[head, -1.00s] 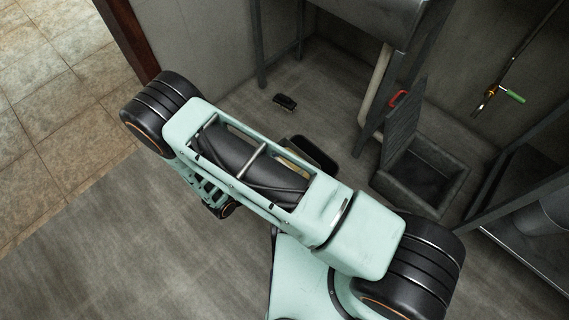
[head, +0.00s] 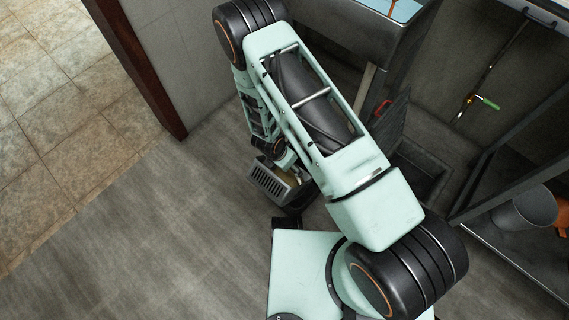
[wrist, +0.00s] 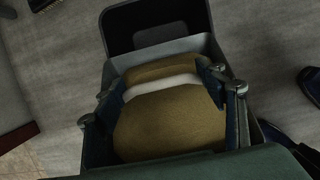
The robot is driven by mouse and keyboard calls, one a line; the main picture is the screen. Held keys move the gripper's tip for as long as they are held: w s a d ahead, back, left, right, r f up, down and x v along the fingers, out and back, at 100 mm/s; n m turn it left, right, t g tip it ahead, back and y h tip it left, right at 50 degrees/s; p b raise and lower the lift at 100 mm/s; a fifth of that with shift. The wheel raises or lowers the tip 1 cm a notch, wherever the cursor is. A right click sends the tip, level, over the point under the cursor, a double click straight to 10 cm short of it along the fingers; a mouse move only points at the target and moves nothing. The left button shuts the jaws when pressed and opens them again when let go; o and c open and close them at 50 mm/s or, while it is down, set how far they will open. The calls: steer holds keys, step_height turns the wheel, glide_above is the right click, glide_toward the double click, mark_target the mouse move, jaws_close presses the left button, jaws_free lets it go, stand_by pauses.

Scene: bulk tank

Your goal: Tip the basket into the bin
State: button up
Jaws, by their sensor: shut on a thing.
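My gripper (head: 284,156) hangs at the lower end of my arm, mostly hidden by my arm links. The basket (head: 272,188) is grey with slotted sides and hangs just below the gripper, above the floor. In the wrist view its grey wall (wrist: 205,45) shows around a tan rounded mass with a pale band (wrist: 160,115). The gripper's dark fingers (wrist: 158,90) stand on either side of that mass; the exact grip point is unclear. A dark open box with a raised lid and red handle (head: 420,163), likely the bin, stands right of my arm, partly hidden.
A metal sink (head: 350,30) stands on legs at the back. A rack with a grey bucket (head: 530,207) is on the right. A brown door post (head: 140,70) stands left, with tiles beyond. Grey floor (head: 140,230) at left is clear.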

steer(key=w+d+g+y, duration=0.2)
steer(key=g, duration=0.1)
steer(key=shift+w+f+g+y, duration=0.15)
steer(key=shift+f+g+y, duration=0.15)
steer(key=shift+y, duration=0.1)
steer(key=shift+w+d+f+g+y+b, duration=0.35)
steer(key=shift+w+g+y+b, duration=0.2)
steer(key=shift+g+b, duration=0.25)
steer(key=shift+w+r+y+b, duration=0.1)
steer(key=shift+y+b, duration=0.15)
steer(key=shift+b, duration=0.05)
steer(key=shift+d, duration=0.1)
